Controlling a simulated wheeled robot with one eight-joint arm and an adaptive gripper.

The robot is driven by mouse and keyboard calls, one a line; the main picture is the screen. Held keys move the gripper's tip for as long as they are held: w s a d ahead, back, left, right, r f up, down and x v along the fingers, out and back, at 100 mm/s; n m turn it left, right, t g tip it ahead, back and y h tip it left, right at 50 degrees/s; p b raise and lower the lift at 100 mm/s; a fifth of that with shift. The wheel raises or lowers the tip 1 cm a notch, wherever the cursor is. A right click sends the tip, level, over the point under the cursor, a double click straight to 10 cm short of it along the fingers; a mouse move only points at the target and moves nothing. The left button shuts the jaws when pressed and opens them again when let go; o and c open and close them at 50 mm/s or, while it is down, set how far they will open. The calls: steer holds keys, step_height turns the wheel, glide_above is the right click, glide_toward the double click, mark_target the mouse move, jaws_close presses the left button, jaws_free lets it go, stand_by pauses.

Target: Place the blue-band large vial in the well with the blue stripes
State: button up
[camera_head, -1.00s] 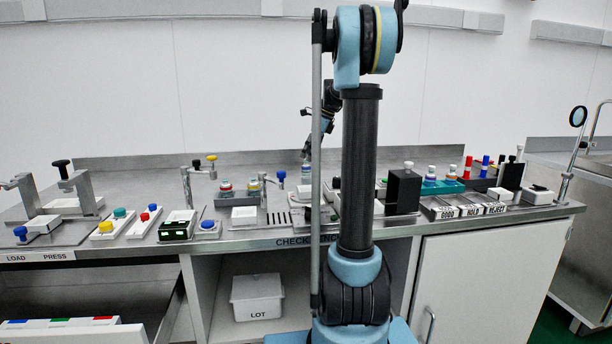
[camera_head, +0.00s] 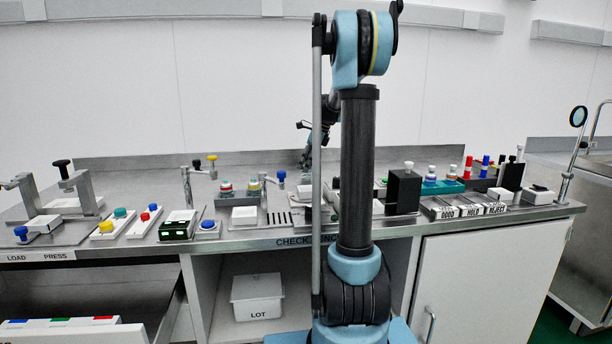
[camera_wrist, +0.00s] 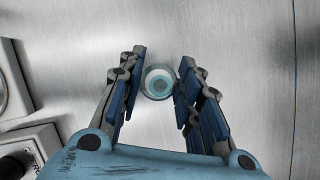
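A round vial (camera_wrist: 159,83) is seen end-on in the wrist view, with a white rim and blue-teal rings. In the head view my gripper (camera_head: 307,158) points down low over the back of the bench, partly beside my own arm's rod, and the vial cannot be made out there. The well with blue stripes cannot be picked out clearly.
Two banded vials (camera_head: 226,188) stand left of my gripper, behind a white block (camera_head: 244,215). A teal rack (camera_head: 443,187) with vials and a black block (camera_head: 403,191) stand to the right. Labelled trays (camera_head: 470,210) lie at the front right. My arm hides part of the bench.

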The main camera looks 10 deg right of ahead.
steer(key=shift+r, duration=0.1)
steer(key=shift+c, duration=0.4)
step_height(320, 180, up, 10)
stand_by(0.3)
steer(key=shift+s, duration=0.15)
